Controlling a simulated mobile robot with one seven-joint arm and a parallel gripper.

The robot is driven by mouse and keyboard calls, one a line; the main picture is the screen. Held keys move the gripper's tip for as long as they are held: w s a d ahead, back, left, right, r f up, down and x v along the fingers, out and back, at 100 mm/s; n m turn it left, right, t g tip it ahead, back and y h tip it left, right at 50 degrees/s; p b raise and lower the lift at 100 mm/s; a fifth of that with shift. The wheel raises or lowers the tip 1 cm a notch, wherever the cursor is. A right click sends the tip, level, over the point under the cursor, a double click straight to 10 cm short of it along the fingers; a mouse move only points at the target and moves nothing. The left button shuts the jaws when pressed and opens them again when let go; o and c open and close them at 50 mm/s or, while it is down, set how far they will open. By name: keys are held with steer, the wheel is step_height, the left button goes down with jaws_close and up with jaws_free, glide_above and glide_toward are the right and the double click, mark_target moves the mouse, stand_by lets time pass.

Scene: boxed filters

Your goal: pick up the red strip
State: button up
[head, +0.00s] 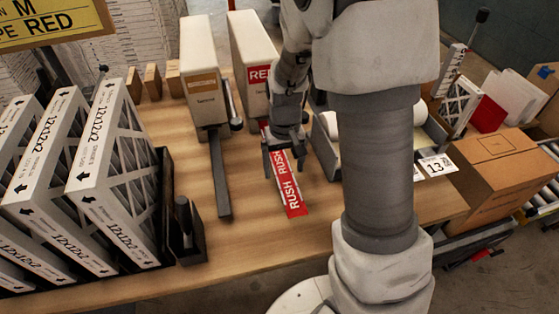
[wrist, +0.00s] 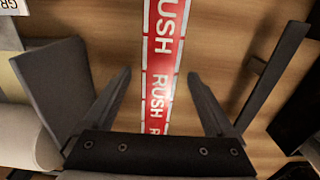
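The red strip (head: 290,190) lies flat on the wooden table, with white "RUSH" lettering and white edges. It also shows in the wrist view (wrist: 163,65), running from the top edge down between my fingers. My gripper (head: 285,160) is above the strip, its fingers spread to either side of it. In the wrist view my gripper (wrist: 158,90) is open and nothing is between the fingertips except the strip below. I cannot tell how high the fingertips are above the table. My gripper hides part of the strip in the head view.
White boxed filters (head: 105,170) stand in a dark rack at the left. Two tall cream dispensers (head: 200,70) stand at the back, one with a dark bar (head: 220,165) reaching forward. A cardboard box (head: 495,170) is at the right. The table's front middle is clear.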

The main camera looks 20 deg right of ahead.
steer(key=c, duration=0.9)
steer(key=shift+c, duration=0.2)
